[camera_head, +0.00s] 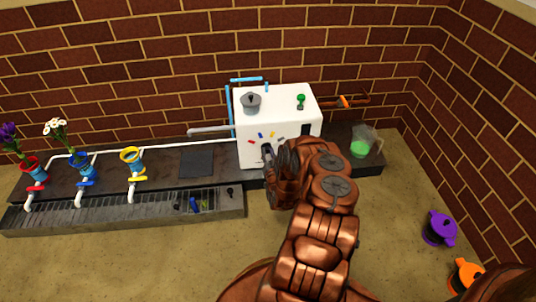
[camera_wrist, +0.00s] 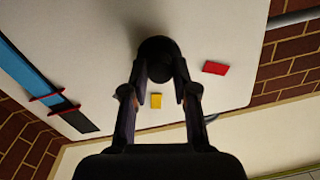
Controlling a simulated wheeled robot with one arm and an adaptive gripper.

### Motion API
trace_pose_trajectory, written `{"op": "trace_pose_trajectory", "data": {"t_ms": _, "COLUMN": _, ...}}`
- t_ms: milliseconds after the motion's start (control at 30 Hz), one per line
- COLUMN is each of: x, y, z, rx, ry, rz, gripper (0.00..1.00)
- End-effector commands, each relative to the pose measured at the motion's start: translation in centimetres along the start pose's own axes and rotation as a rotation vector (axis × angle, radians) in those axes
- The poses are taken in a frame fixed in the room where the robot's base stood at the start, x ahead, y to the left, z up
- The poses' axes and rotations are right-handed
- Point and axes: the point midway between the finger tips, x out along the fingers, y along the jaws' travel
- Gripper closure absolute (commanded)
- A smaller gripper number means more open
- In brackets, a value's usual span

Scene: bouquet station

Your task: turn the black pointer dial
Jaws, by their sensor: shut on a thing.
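The black pointer dial (camera_wrist: 158,52) sits on the front face of a white box (camera_head: 250,128). In the wrist view my gripper (camera_wrist: 159,78) is shut on the dial, with one finger on each side of it. A yellow mark (camera_wrist: 156,101) and a red mark (camera_wrist: 215,68) show on the white face near the dial. In the head view my gripper (camera_head: 271,153) is at the box's front, and the arm hides the lower right of that face. I cannot tell which way the pointer points.
A grey lidded knob (camera_head: 251,103) and a small green item (camera_head: 301,101) are on the box's top. A jug with green liquid (camera_head: 361,146) stands right of it. Flower pots (camera_head: 82,163) stand at the left. Purple (camera_head: 439,229) and orange (camera_head: 465,275) items are at the right.

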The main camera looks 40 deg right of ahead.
Motion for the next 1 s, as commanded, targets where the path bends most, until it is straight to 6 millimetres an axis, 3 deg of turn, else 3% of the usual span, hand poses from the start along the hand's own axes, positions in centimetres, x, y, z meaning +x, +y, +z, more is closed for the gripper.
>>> {"op": "trace_pose_trajectory", "data": {"t_ms": 367, "x": -0.01, "y": -0.14, "z": 0.48, "rx": -0.191, "ry": -0.013, "rz": -0.001, "gripper": 1.00}}
{"op": "trace_pose_trajectory", "data": {"t_ms": 1000, "x": -0.03, "y": -0.07, "z": 0.43, "rx": -0.789, "ry": -0.038, "rz": 0.009, "gripper": 1.00}}
